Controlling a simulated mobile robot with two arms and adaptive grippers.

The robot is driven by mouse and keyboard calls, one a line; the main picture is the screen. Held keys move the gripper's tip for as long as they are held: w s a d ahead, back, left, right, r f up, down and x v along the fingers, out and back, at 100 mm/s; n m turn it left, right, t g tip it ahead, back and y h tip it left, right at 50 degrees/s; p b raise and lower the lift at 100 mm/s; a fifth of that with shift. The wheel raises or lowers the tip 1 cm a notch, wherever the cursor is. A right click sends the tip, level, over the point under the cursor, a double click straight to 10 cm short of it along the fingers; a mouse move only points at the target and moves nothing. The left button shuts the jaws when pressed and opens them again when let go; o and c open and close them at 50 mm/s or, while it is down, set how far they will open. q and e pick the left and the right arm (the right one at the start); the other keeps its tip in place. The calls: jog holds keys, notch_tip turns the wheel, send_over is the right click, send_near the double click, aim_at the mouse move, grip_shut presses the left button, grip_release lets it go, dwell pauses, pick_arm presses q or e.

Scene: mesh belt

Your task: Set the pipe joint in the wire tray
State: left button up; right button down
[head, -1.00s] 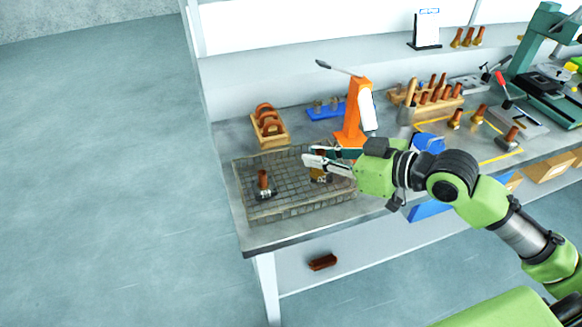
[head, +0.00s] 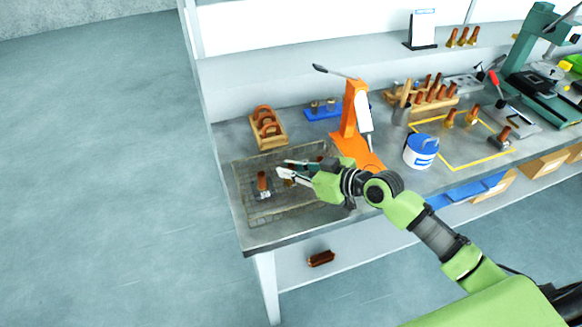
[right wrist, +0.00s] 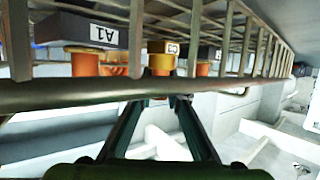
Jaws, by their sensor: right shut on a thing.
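The wire tray (head: 240,205) is a dark mesh basket at the left end of the bench. My right gripper (head: 283,174) is over it, shut on a brass-and-copper pipe joint (head: 289,182). Another copper joint (head: 263,182) stands in the tray just left of the gripper; a joint marked A1 (right wrist: 85,60) shows in the right wrist view. My left gripper is out of view.
An orange press (head: 350,130) stands right of the tray, close to my arm. A wooden holder (head: 268,127) with copper bends is behind the tray. A white-and-blue tub (head: 420,152) and a yellow-marked area with joints lie to the right.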

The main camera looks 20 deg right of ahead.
jog(key=shift+f, duration=0.15)
jog(key=c, duration=2)
grip_release()
jog(key=shift+r, duration=0.25)
jog(key=shift+s+d, duration=0.25)
jog(key=shift+d, duration=0.05)
jog(key=b+v, duration=0.2)
jog(key=v, duration=0.7)
jog(key=shift+s+d, duration=0.15)
jog(key=shift+s, duration=0.2)
jog(key=shift+v, duration=0.8)
jog(key=shift+r, duration=0.15)
